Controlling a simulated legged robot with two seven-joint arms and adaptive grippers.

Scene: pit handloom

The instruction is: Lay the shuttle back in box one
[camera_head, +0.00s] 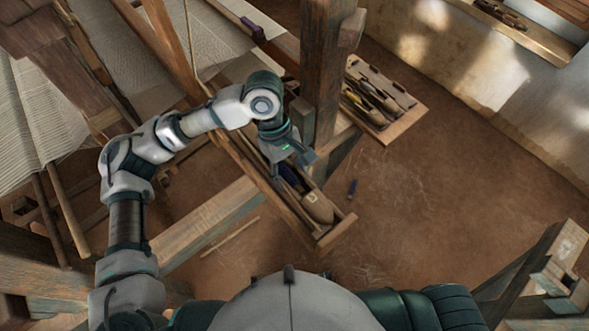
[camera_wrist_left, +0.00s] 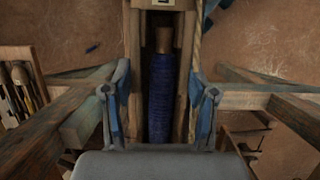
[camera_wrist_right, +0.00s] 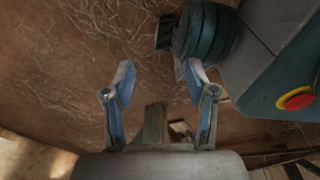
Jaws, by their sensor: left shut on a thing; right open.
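The wooden shuttle (camera_head: 317,207) carries a blue yarn bobbin and sits low in the long wooden box (camera_head: 346,226) at the loom's side. My left gripper (camera_head: 292,165) is over the box, shut on the shuttle. In the left wrist view the blue bobbin (camera_wrist_left: 161,100) lies lengthwise between the two fingers (camera_wrist_left: 160,108), inside wooden sides. A pale label shows at the top edge there. Whether the shuttle touches the box floor is hidden. My right gripper (camera_wrist_right: 160,80) is open and empty, seen only in the right wrist view.
A tray (camera_head: 408,119) with several shuttles or tools stands beyond the loom post (camera_head: 323,70). A small dark-blue item (camera_head: 352,188) lies on the earth floor. Woven cloth (camera_head: 125,50) and loom beams fill the left. The floor at right is mostly clear.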

